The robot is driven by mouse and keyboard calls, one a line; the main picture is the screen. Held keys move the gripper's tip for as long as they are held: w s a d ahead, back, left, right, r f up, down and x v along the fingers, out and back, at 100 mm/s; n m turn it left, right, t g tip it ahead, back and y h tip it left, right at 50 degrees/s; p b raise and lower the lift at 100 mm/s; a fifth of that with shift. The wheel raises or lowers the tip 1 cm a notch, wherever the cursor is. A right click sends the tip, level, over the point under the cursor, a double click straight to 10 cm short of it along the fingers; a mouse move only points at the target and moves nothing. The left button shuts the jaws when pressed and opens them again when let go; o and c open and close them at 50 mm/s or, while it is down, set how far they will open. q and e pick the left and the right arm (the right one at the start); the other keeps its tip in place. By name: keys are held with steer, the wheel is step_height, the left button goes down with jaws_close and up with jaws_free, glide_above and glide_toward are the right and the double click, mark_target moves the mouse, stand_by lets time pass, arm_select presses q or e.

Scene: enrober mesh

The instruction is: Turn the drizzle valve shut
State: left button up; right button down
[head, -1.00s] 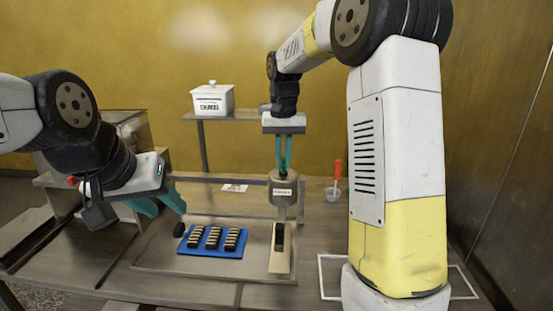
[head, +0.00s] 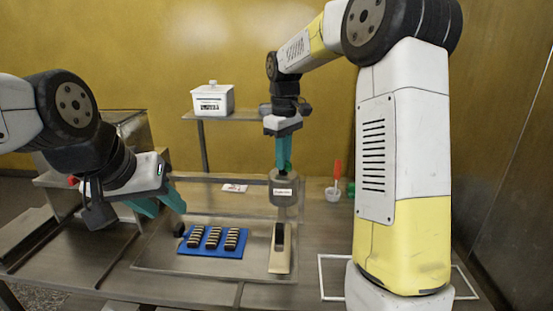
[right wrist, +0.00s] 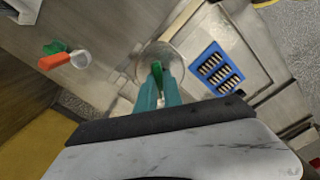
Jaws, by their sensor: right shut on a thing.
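The grey drizzle pot (head: 283,190), with a white label, hangs above the metal worktop. My right gripper (head: 283,168) points straight down at its top. In the right wrist view the gripper (right wrist: 158,80) is shut on a green valve handle (right wrist: 157,70) over the round pot (right wrist: 165,55). The fingers partly hide the handle, and I cannot tell how far the valve is turned. My left gripper (head: 158,203) is open and empty, left of the blue mat (head: 241,232). Several dark, light-striped bars (head: 213,238) lie on that mat.
A dark piece (head: 279,236) lies on a beige strip (head: 279,264) below the pot. A black round item (head: 179,229) sits by the mat. A white lidded box (head: 212,100) stands on the back shelf. A red-handled scoop (head: 336,172) stands to the right.

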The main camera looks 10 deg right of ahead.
steer(key=n, duration=0.7)
steer(key=shift+r, duration=0.1)
stand_by(0.5)
steer(key=c, duration=1.5)
jaws_free()
step_height(320, 180, up, 8)
steer(key=shift+f, duration=0.2)
